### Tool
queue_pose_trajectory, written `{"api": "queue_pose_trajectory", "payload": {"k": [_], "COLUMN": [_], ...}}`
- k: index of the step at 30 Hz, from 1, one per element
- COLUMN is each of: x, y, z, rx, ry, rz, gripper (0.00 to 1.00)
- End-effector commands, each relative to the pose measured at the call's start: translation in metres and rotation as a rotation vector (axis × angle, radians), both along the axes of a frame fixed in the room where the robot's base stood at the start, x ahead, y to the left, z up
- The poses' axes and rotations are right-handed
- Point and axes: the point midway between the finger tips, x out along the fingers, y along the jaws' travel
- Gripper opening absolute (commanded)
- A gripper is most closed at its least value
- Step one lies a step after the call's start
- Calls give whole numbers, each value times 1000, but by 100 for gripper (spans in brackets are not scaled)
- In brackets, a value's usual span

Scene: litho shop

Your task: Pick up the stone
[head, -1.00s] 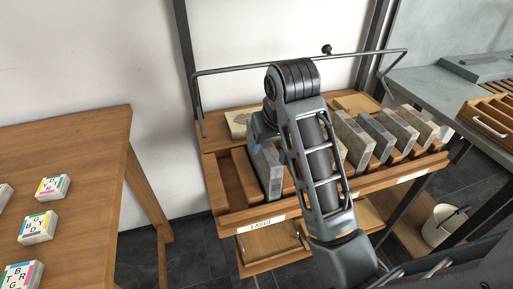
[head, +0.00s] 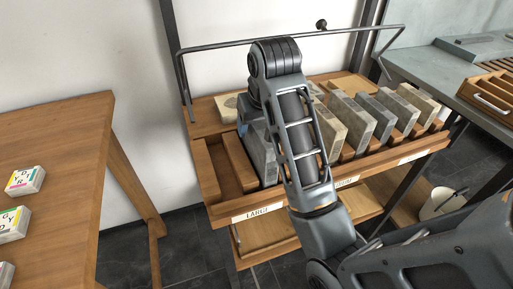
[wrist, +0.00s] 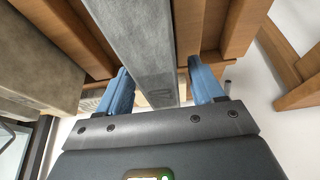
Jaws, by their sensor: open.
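A grey stone slab (head: 262,153) stands on edge at the left of the wooden rack, above the LARGE label. My gripper is at this slab's upper part, largely hidden behind my arm in the head view. In the wrist view, my gripper (wrist: 162,82) is open, with one blue finger on each side of the grey slab (wrist: 140,35). Small gaps show beside the slab, and whether either finger touches it I cannot tell. Other slabs, tan (head: 329,128) and grey (head: 353,117), stand in a row to the right; which one the task means is not marked.
Wooden dividers (head: 239,162) separate the slots, and an empty slot lies at the left end. A metal rail (head: 225,46) runs above the rack. A wooden table (head: 60,135) with printed blocks (head: 25,180) stands left. A white bucket (head: 436,203) is low at right.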

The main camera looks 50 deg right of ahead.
Motion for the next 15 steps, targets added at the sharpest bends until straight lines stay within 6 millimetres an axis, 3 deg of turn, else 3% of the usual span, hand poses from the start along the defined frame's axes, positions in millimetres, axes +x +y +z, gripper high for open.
{"api": "queue_pose_trajectory", "payload": {"k": [1,4,12,15], "x": [2,7,8,8], "y": [-2,-4,-5,-5], "z": [-11,-21,-24,-24], "rx": [1,1,1,1], "ry": [4,3,1,1], "rz": [1,2,1,1], "gripper": [67,67,67,57]}}
